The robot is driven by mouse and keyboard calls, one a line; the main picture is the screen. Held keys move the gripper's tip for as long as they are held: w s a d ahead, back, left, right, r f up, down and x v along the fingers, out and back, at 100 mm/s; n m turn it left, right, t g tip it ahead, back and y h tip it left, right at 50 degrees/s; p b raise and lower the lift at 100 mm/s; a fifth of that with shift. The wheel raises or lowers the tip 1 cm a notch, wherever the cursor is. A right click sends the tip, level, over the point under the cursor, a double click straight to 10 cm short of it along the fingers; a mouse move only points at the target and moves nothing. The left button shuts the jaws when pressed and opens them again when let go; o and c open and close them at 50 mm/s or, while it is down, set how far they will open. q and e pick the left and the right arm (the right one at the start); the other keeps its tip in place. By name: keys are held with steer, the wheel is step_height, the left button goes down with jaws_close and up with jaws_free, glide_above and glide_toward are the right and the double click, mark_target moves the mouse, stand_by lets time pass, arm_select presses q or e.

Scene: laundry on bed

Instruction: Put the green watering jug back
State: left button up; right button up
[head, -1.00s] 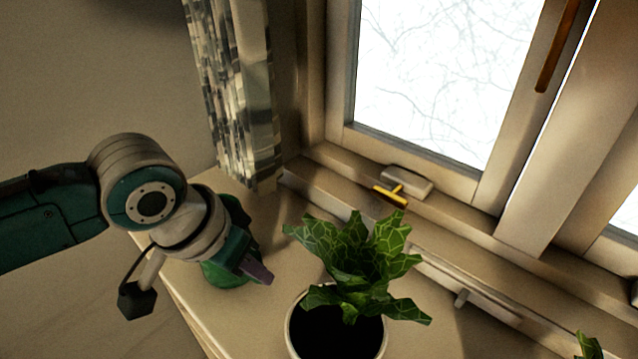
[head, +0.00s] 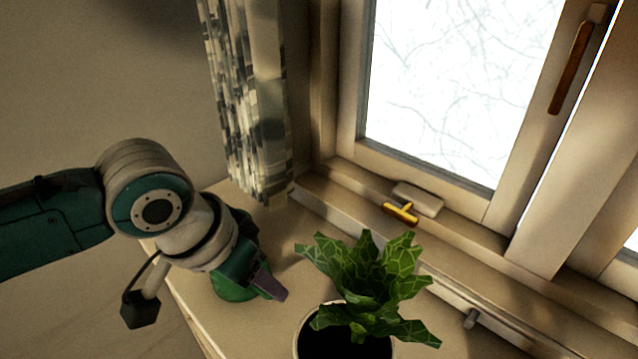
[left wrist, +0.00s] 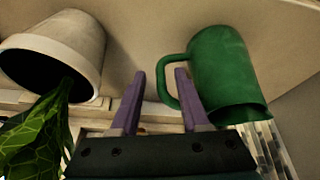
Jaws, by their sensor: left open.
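The green watering jug (head: 230,288) stands on the windowsill, mostly hidden behind my left gripper (head: 272,285) in the head view. In the left wrist view the jug (left wrist: 228,75) is at the right, with its handle toward my fingers. My left gripper (left wrist: 160,76) is open, its two purple fingers apart. The handle's outer edge shows between the fingertips, and the right finger overlaps the handle loop. I cannot tell whether that finger is through the loop or touches it. My right gripper is not in view.
A white pot (left wrist: 75,42) with a leafy green plant (head: 368,285) stands on the sill to the right of my left gripper. A patterned curtain (head: 245,110) hangs behind. The window frame (head: 420,180) and a yellow-handled latch (head: 402,212) are beyond the plant.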

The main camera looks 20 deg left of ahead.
arm_select(q)
steer(key=p+v, duration=0.2)
steer(key=v, duration=0.9)
steer(key=s+d+y, duration=0.1)
steer(key=s, duration=1.3)
steer(key=shift+d+g, duration=0.3)
steer(key=shift+g, duration=0.1)
steer(key=shift+p, duration=0.35)
step_height(320, 180, up, 36)
steer(key=p, duration=3.6)
steer(key=shift+w, duration=0.1)
